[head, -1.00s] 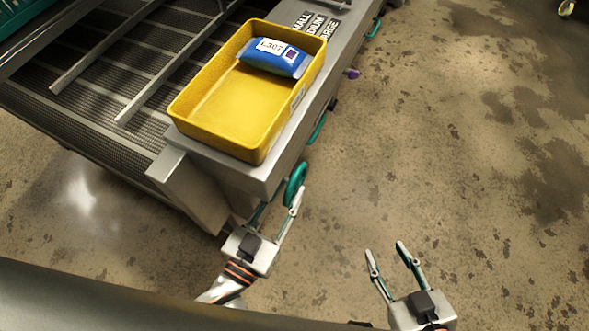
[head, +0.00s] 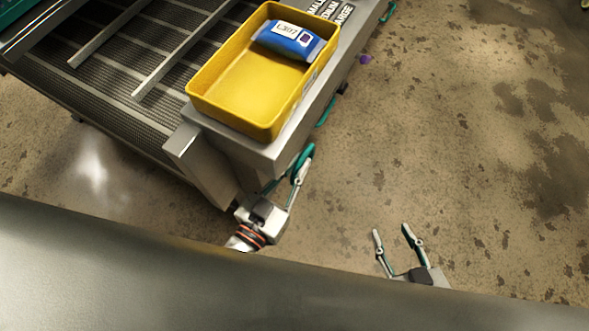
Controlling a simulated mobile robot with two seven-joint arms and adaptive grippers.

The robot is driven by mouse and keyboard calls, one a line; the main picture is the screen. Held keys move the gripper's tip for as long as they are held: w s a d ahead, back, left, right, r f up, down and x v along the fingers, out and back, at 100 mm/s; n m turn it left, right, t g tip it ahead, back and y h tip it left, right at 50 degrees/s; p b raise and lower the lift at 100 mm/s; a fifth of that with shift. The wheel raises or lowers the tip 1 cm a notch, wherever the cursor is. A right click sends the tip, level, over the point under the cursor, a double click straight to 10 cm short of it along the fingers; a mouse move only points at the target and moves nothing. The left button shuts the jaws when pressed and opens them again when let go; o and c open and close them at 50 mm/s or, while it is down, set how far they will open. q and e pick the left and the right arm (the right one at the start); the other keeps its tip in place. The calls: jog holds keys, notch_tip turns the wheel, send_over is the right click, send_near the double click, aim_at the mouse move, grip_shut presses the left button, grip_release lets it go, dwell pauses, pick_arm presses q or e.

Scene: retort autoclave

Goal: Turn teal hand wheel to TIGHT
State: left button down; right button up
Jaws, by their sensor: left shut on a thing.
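The teal hand wheel (head: 307,153) sits at the near end of the grey machine bench, below its corner, and shows nearly edge-on. My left gripper (head: 286,178) is at the wheel, with one finger against its near rim. It is shut on the wheel; the other finger is partly hidden below the bench corner. No TIGHT marking on the wheel can be read from here. My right gripper (head: 392,231) is open and empty over the floor, to the right of and apart from the wheel.
A yellow tray (head: 225,112) with a blue packet (head: 289,40) stands on the bench (head: 255,155). A conveyor (head: 110,90) lies to the left. Teal handles (head: 325,112) and a purple piece (head: 366,59) line the bench side. The floor to the right is clear.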

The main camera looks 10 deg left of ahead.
pick_arm(q)
jog(key=r+p, duration=0.1)
jog(key=w+g+p, duration=0.1)
jog(key=p, duration=0.1)
jog(key=shift+d+r, duration=0.15)
jog(key=shift+r, duration=0.2)
jog(key=p, duration=0.3)
jog(key=shift+w+r+g+y, duration=0.1)
jog(key=shift+w+g+y, duration=0.05)
jog(key=shift+g+y, duration=0.2)
jog(key=shift+w+d+r+g+p, duration=0.15)
jog(key=shift+g+p, duration=0.2)
jog(key=shift+p, duration=0.85)
jog(key=shift+g+y+p, duration=0.25)
jog(key=shift+g+p, duration=0.05)
jog(key=shift+p, duration=0.55)
jog(key=shift+f+p, duration=0.35)
jog(key=shift+f, duration=0.25)
pick_arm(e)
jog(key=shift+h, duration=0.4)
jog(key=d+r, duration=0.1)
jog(key=s+d+r, duration=0.1)
jog(key=r, duration=0.1)
jog(key=shift+d+r, duration=0.15)
jog(key=shift+r, duration=0.15)
pick_arm(q)
jog(key=c, duration=2.1)
grip_release()
jog(key=shift+f, duration=0.1)
jog(key=shift+s, duration=0.2)
